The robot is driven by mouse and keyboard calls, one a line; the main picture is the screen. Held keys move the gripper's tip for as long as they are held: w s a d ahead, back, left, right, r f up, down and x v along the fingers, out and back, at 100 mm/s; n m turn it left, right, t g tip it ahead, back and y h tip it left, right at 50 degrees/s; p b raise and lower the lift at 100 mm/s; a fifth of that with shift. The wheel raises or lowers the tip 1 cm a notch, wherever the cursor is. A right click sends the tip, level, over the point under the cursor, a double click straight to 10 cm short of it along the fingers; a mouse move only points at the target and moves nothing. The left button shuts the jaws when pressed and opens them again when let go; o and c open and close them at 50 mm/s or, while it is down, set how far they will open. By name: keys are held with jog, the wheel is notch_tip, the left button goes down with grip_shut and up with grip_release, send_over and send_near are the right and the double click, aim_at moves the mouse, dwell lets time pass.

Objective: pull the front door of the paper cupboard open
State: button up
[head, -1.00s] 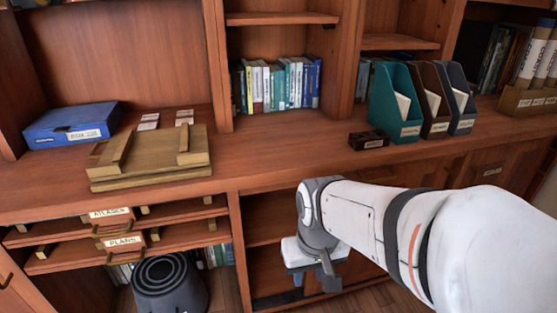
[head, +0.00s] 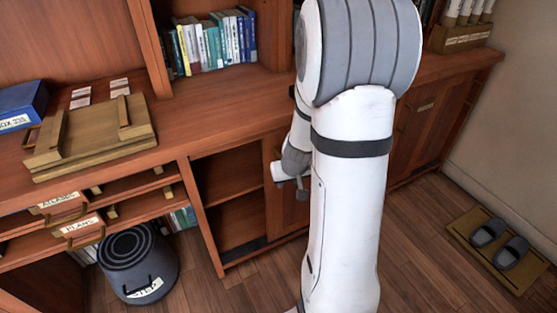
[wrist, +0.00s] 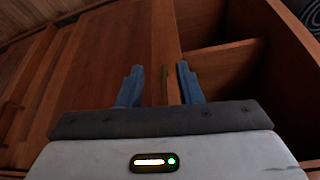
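The wooden cupboard door (wrist: 110,60) fills the middle of the wrist view, and a strip of it (head: 284,208) shows beside my arm in the head view. An upright brass handle (wrist: 164,85) is near its edge. My gripper (wrist: 160,85) is open, with one blue-grey finger on each side of the handle. A gap shows between each finger and the handle. In the head view my gripper (head: 296,186) is low at the cupboard front, and my arm hides most of the door and its handle.
An open compartment (head: 228,190) with a shelf is left of the door. The floor (head: 425,255) between is clear.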

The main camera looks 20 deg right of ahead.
jog(key=w, duration=0.3)
jog(key=w+d+f+p, duration=0.1)
jog(key=w, duration=0.2)
jog(key=w+f, duration=0.1)
jog(key=w, duration=0.2)
jog(key=shift+w+d+p, duration=0.25)
jog(key=shift+p, duration=0.05)
jog(key=shift+w+f, duration=0.25)
jog(key=shift+f, duration=0.15)
jog(key=shift+c, duration=0.4)
grip_shut()
